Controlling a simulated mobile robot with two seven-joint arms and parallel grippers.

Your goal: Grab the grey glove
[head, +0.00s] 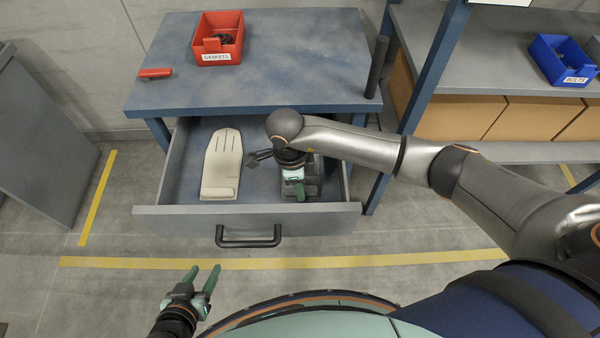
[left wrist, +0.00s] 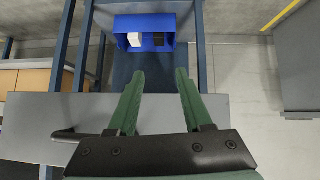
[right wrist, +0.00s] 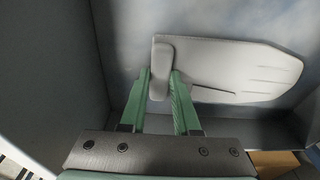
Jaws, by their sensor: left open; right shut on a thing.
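The grey glove (head: 312,188) lies in the right part of the open drawer (head: 170,221), largely hidden by my right arm in the head view. In the right wrist view the glove (right wrist: 235,68) lies flat, its finger end to the right. My right gripper (head: 294,196) is down in the drawer, its fingers (right wrist: 160,82) shut on the raised tab at the glove's cuff end. A beige glove (head: 222,158) lies apart in the drawer's left part. My left gripper (head: 204,275) is open and empty, in front of the drawer; its fingers (left wrist: 157,85) also show in the left wrist view.
The blue-grey workbench (head: 285,60) carries a red gaskets bin (head: 217,53) and a red object (head: 155,73). A black upright post (head: 377,66) stands at its right edge. A blue bolts bin (head: 565,62) is on the right shelf.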

